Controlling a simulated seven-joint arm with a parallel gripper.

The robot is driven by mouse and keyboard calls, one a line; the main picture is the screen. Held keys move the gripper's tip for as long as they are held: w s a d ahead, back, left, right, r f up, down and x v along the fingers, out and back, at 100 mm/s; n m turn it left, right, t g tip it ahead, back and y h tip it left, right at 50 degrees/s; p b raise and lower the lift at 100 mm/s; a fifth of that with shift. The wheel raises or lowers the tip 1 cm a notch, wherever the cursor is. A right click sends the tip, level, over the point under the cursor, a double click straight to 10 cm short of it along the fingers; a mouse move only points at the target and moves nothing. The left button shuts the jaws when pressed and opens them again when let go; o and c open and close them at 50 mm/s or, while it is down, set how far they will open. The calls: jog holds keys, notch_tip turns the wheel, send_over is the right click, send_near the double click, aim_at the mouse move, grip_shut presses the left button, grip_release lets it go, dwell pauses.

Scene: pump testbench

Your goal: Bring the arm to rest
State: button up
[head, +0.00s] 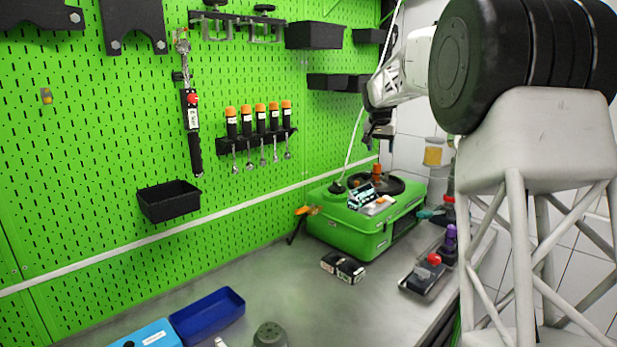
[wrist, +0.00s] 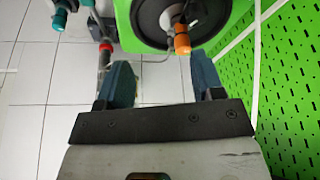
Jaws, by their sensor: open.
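My gripper (head: 380,130) hangs above the back of the bench, over the green pump case, with nothing beneath it in contact. In the wrist view my gripper (wrist: 163,85) shows two blue-grey fingers spread apart with nothing between them. The green pump case (head: 345,229) stands on the bench, and part of it shows at the top of the wrist view (wrist: 125,25). An orange-tipped fitting (wrist: 182,40) on its round black disc (wrist: 158,18) lies just beyond the fingers.
A black block pair (head: 343,267) and a tray with a red button (head: 428,272) sit on the metal bench (head: 300,290). Blue bins (head: 207,316) stand at the front left. A green pegboard (head: 100,120) with tools and black bins rises behind. The bench middle is mostly clear.

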jog(key=s+a+n, duration=0.2)
jog(key=s+a, duration=0.1)
jog(key=s, duration=3.3)
jog(key=s+f+n, duration=0.1)
jog(key=s+f, duration=0.3)
jog(key=s, duration=0.6)
jog(key=s+a+f+y, duration=0.1)
jog(key=s+f, duration=0.4)
jog(key=s, duration=0.6)
jog(key=s+a+f+n+g, duration=0.1)
jog(key=s+f, duration=0.4)
jog(key=s, duration=0.5)
jog(key=shift+s+n+y, duration=0.3)
jog(key=shift+a, duration=0.1)
